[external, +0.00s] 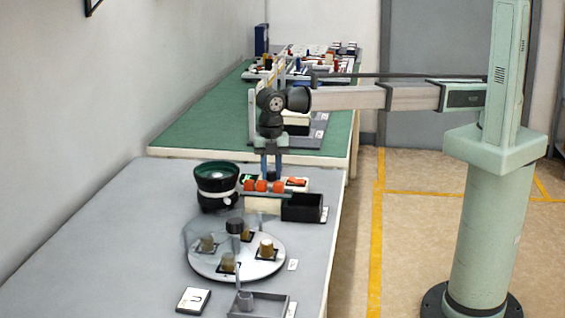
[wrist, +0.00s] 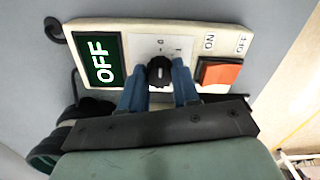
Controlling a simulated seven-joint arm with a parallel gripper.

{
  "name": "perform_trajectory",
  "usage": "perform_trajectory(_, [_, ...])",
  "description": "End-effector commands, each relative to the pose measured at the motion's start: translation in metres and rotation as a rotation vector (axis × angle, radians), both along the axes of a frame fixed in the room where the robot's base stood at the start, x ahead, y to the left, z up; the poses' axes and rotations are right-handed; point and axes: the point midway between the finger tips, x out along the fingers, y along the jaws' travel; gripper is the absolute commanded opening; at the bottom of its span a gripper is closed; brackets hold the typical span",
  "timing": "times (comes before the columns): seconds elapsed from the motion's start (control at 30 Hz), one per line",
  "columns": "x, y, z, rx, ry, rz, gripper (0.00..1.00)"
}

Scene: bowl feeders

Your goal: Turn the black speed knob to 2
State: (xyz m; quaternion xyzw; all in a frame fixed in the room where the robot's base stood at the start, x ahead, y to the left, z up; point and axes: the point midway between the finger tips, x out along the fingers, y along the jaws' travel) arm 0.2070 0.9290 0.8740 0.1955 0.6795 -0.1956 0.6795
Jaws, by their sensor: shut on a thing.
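The black speed knob (wrist: 159,70) sits on a white dial plate in the middle of a cream control panel (wrist: 85,30) in the wrist view. My gripper (wrist: 160,80) has its two blue fingers on either side of the knob and is shut on it. A light pointer mark shows on the knob, but the dial marks around it are too small or covered to read surely. In the external view my gripper (external: 271,170) points straight down at the panel, behind the row of orange parts, and the knob is mostly hidden there.
The panel has a display reading OFF (wrist: 105,62) and an orange switch (wrist: 220,71) close beside the fingers. A black bowl feeder (external: 217,185), orange parts (external: 262,186), a black bin (external: 302,208) and a round turntable (external: 205,267) stand nearby. The grey table's left side is clear.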

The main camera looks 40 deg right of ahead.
Motion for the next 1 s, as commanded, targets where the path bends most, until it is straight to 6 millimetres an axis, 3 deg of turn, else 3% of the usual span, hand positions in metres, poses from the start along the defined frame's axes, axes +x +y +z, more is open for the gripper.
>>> perform_trajectory(0.43, [0.0001, 0.0001, 0.0002, 0.000, 0.000, -0.110, 0.01])
perform_trajectory(1.0, [0.0003, 0.0003, 0.0004, 0.000, 0.000, -0.622, 0.01])
